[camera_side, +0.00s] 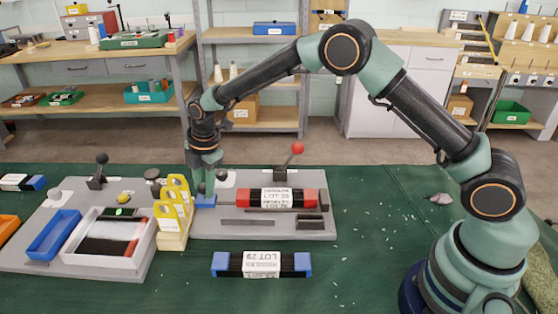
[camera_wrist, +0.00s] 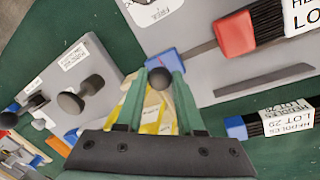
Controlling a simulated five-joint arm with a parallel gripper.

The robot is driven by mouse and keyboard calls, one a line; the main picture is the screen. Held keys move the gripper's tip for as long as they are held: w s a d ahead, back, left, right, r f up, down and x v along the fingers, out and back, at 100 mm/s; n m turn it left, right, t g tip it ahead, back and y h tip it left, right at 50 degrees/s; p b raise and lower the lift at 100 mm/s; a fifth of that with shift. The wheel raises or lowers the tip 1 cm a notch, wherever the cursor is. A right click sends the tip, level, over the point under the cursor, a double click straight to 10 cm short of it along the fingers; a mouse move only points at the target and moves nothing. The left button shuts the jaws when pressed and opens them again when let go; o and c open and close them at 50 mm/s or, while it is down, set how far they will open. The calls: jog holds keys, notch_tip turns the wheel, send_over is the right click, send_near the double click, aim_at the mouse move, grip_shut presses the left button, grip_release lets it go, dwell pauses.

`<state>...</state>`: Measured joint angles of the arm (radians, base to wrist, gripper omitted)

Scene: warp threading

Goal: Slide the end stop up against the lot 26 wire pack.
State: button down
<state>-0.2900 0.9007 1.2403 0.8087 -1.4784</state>
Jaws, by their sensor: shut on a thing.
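The lot 26 wire pack (camera_side: 277,197) lies on the grey plate, black with red ends and a white label; its red end (camera_wrist: 235,33) shows in the wrist view. The end stop (camera_side: 206,201) is a blue block at the left end of the plate's slot, with a clear gap between it and the pack. My gripper (camera_side: 203,183) is above the end stop. In the wrist view my gripper (camera_wrist: 158,80) is shut on the end stop's round dark knob (camera_wrist: 160,77); part of the blue block (camera_wrist: 166,61) shows behind the fingers.
A yellow-tagged wooden block (camera_side: 174,222) stands close left of the end stop. A red-knobbed lever (camera_side: 296,151) rises behind the pack. The blue-ended lot 29 pack (camera_side: 262,264) lies in front on the green mat. A white tray (camera_side: 108,246) is at left.

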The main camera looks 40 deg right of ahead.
aim_at(215, 198)
jog(key=shift+s+d, duration=1.05)
jog(key=shift+s, duration=0.05)
jog(key=c, duration=0.5)
grip_release()
jog(key=shift+c, duration=0.2)
notch_tip(215, 198, up, 12)
jog(key=s, duration=0.2)
jog(key=shift+d, duration=0.3)
jog(key=shift+s, duration=0.1)
